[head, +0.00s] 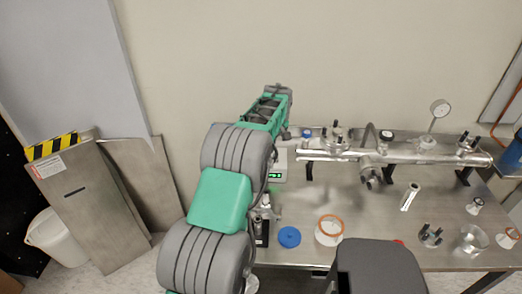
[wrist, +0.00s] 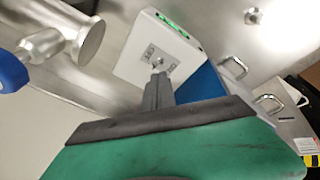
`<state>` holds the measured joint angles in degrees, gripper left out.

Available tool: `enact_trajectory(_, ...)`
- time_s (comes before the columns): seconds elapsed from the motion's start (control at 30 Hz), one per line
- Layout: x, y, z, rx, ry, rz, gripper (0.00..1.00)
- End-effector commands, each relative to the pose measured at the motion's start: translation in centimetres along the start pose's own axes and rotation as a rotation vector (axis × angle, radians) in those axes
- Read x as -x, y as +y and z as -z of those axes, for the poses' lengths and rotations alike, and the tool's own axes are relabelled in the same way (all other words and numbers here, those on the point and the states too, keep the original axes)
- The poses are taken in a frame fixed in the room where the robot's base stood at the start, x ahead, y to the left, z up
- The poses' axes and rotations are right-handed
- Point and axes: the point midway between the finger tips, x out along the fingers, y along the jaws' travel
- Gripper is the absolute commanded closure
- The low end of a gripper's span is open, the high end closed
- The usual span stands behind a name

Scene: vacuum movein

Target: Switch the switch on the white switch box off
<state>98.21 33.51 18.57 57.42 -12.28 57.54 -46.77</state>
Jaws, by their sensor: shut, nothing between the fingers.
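The white switch box (wrist: 135,60) is in the upper middle of the wrist view, tilted in the picture, with green lights along its top edge. A small metal switch (wrist: 158,62) sits on a grey label plate on its face. I cannot tell the switch's position. My gripper (wrist: 158,78) is shut and empty, its tips just below the switch in the picture; I cannot tell whether they touch it. In the head view the box (head: 280,160) shows beside my arm, partly hidden, with a green display. The gripper is hidden there.
In the wrist view a metal valve (wrist: 60,45) is left of the box.

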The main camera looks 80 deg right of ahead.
Motion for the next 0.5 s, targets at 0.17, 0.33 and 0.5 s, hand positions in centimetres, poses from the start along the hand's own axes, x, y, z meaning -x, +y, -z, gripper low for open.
enact_trajectory(0.17, 0.2, 0.0, 0.2, 0.003, 0.0, -0.001, 1.0)
enact_trajectory(0.33, 0.9, 0.0, 0.4, 0.005, 0.001, -0.001, 1.0)
enact_trajectory(0.5, 1.6, 0.0, 0.6, 0.005, 0.0, -0.001, 1.0)
